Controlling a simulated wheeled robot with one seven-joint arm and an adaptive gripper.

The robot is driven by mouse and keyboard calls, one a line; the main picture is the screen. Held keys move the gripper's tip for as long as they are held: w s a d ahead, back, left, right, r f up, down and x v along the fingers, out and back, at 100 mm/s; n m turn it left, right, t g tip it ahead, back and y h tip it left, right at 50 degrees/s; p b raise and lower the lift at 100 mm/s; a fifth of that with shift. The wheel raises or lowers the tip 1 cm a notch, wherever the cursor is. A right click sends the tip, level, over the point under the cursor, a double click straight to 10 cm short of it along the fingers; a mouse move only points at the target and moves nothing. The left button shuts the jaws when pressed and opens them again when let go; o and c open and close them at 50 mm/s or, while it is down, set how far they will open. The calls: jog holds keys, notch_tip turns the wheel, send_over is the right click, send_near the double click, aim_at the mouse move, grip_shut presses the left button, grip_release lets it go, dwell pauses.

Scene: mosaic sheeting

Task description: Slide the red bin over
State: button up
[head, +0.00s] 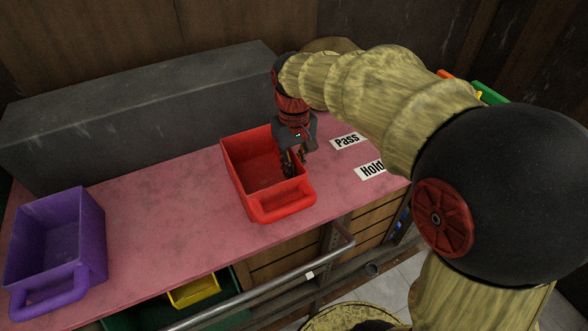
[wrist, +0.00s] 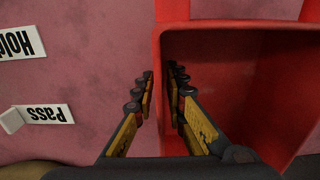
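The red bin (head: 283,203) stands upright on the pink-topped bench, its handle facing the bench's front edge. My gripper (head: 293,165) points down at the bin's right side wall. In the wrist view, my gripper (wrist: 162,95) has one finger outside the red bin (wrist: 240,38) and the other inside it.
Labels reading "Pass" (head: 347,141) and "Hold" (head: 370,170) lie right of the bin. A purple bin (head: 62,240) stands at the far left. A long grey block (head: 140,105) runs along the back. The pink bench top (head: 175,215) is clear between the two bins.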

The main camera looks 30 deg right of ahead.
grip_shut()
jog(key=shift+a, duration=0.1)
dwell(0.5)
jog(key=shift+a+p, duration=0.9)
jog(key=shift+a, duration=11.05)
jog(key=shift+c, duration=0.6)
grip_release()
jog(key=o, duration=0.5)
jog(key=shift+o, duration=0.2)
notch_tip(320, 180, up, 12)
